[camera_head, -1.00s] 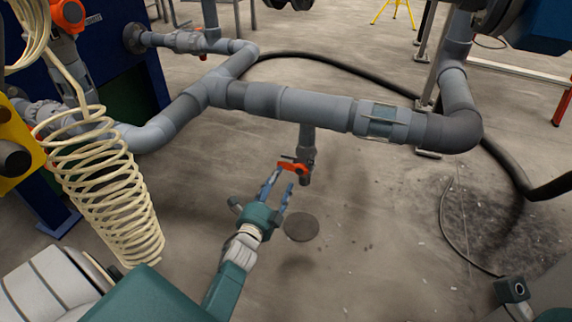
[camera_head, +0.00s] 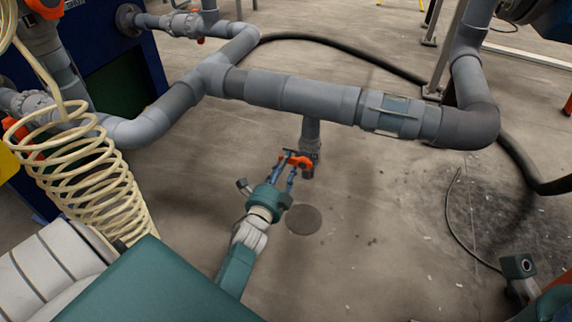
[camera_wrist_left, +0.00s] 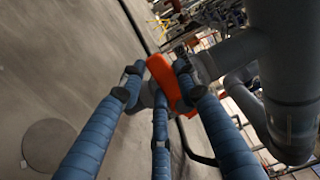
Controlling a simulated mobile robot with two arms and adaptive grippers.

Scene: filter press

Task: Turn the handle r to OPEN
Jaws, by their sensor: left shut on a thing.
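The handle r is an orange-red lever (camera_head: 297,160) on a small valve at the lower end of a short grey pipe stub (camera_head: 311,132). The stub hangs below the large horizontal grey pipe. My left gripper (camera_head: 288,166) has its blue fingers at the lever. In the left wrist view the orange handle (camera_wrist_left: 164,78) sits between the fingertips of the left gripper (camera_wrist_left: 158,85), which is shut on it. The fingers hide part of the handle and valve body.
The large grey pipe (camera_head: 290,93) runs across above the valve. A cream coiled hose (camera_head: 85,190) hangs at the left. A black hose (camera_head: 345,62) lies on the floor behind. The floor around a dark round cover (camera_head: 303,219) is clear.

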